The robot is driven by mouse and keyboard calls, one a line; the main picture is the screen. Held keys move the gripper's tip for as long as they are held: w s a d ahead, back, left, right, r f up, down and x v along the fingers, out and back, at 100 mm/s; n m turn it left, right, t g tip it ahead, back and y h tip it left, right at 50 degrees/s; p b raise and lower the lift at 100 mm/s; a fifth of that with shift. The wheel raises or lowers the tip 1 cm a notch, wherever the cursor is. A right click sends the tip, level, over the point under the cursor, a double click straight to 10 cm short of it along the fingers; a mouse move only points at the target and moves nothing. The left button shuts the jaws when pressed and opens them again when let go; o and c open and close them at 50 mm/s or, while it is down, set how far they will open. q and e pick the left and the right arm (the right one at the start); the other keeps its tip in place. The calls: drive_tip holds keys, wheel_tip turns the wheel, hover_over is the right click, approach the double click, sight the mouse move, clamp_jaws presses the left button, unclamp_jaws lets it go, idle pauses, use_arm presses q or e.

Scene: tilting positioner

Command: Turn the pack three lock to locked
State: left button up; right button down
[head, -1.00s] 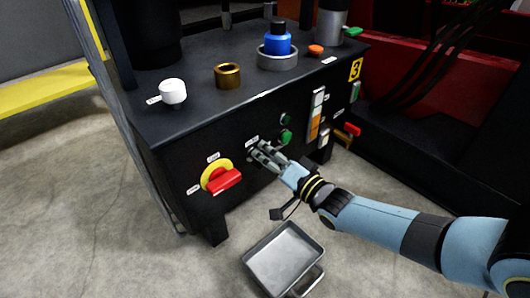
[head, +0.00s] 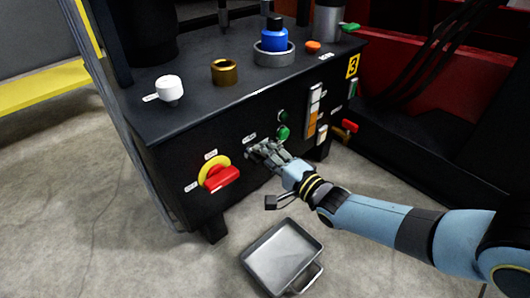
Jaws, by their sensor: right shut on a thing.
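My right gripper (head: 258,153) reaches in from the right to the black front panel (head: 190,158) of the bench. It is shut at the panel, just under a small white label (head: 249,138). The pack three lock appears to be at its fingertips, and the fingers cover nearly all of it. I cannot read the lock's position. A yellow "3" plate (head: 352,66) is at the panel's upper right. My left gripper is not in view.
A red rotary switch on a yellow disc (head: 220,177) sits left of the gripper. Green buttons (head: 283,132) are just above right. A red-handled part (head: 350,125) is further right. A grey metal tray (head: 283,255) lies on the floor below. A blue-capped part (head: 274,40) stands on top.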

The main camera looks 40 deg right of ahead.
drive_tip(key=shift+f, duration=0.1)
idle(0.3)
drive_tip(key=c, duration=1.3)
unclamp_jaws()
drive_tip(key=shift+c, duration=0.2)
drive_tip(key=s+d, duration=0.1)
drive_tip(key=s, duration=1.1)
